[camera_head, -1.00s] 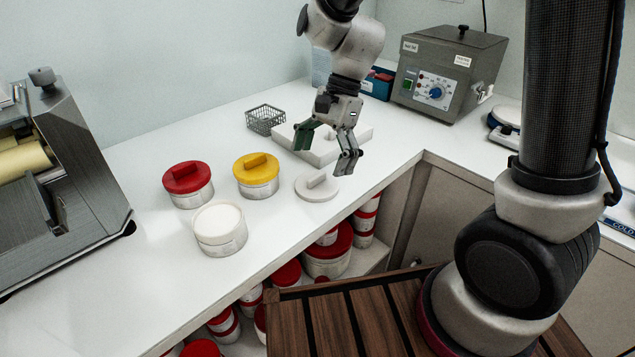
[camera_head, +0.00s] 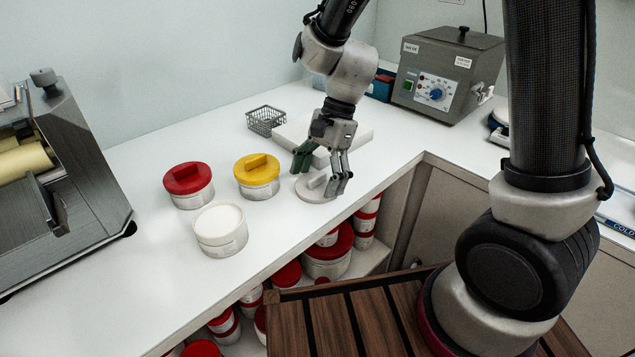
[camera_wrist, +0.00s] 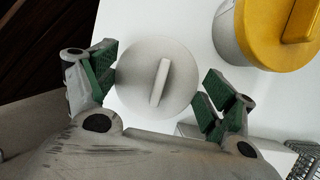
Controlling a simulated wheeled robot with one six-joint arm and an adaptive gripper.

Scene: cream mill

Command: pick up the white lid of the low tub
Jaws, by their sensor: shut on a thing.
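The white lid (camera_head: 313,192) is a flat disc with a raised bar handle. It lies on the white counter and also fills the middle of the wrist view (camera_wrist: 142,90). My gripper (camera_head: 318,180) is down at the lid, its fingers on opposite sides of the rim, shut on it. In the wrist view the green finger pads (camera_wrist: 157,84) flank the disc. The lid shows no clear lift off the counter. An open white tub (camera_head: 221,238), pale inside, stands to the left of the lid.
A yellow-lidded tub (camera_head: 257,183) stands just left of my gripper, with a red-lidded tub (camera_head: 188,190) beyond it. Behind are a wire basket (camera_head: 265,120) and a white slab (camera_head: 360,134). The counter's front edge is close to the lid.

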